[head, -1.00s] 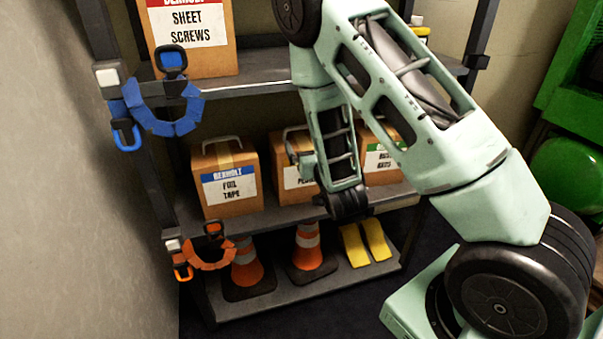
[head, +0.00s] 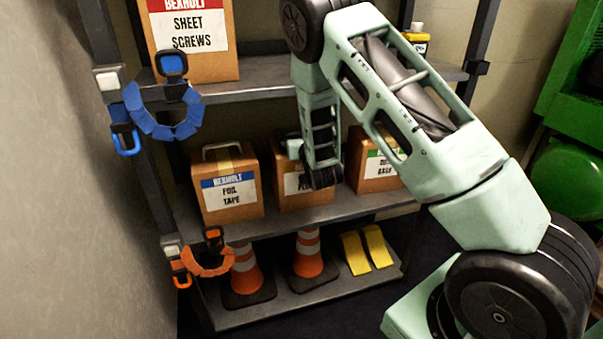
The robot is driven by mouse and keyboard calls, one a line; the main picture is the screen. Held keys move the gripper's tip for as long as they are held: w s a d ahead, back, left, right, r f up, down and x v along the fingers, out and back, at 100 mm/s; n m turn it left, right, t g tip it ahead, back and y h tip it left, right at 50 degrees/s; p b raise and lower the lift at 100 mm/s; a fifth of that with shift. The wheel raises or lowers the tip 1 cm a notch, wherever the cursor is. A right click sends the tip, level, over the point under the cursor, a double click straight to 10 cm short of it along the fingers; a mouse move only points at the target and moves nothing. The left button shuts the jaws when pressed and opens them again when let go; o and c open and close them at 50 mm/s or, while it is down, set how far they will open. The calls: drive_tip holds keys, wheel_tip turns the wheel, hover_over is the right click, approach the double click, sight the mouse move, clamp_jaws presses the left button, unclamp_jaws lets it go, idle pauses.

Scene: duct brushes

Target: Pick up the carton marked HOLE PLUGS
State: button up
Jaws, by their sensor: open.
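The middle carton (head: 290,201) on the middle shelf stands between two other cartons. My wrist hides most of its label, so I cannot read HOLE PLUGS on it now. My gripper (head: 294,148) is at the upper front of this carton, mostly hidden behind my own wrist; only a small pale part shows at the left. It is open. The fingertips are hidden, and I cannot tell whether they touch the carton or its handle.
A FOIL TAPE carton (head: 229,188) stands close on the left, and a green-labelled carton (head: 372,176) on the right. A SHEET SCREWS carton (head: 193,35) is on the shelf above. Orange cones (head: 310,257) and yellow wedges (head: 366,250) stand below. Straps hang at the left post.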

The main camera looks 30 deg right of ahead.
drive_tip(key=c, duration=1.6)
drive_tip(key=shift+c, duration=0.2)
drive_tip(key=shift+r, duration=0.1)
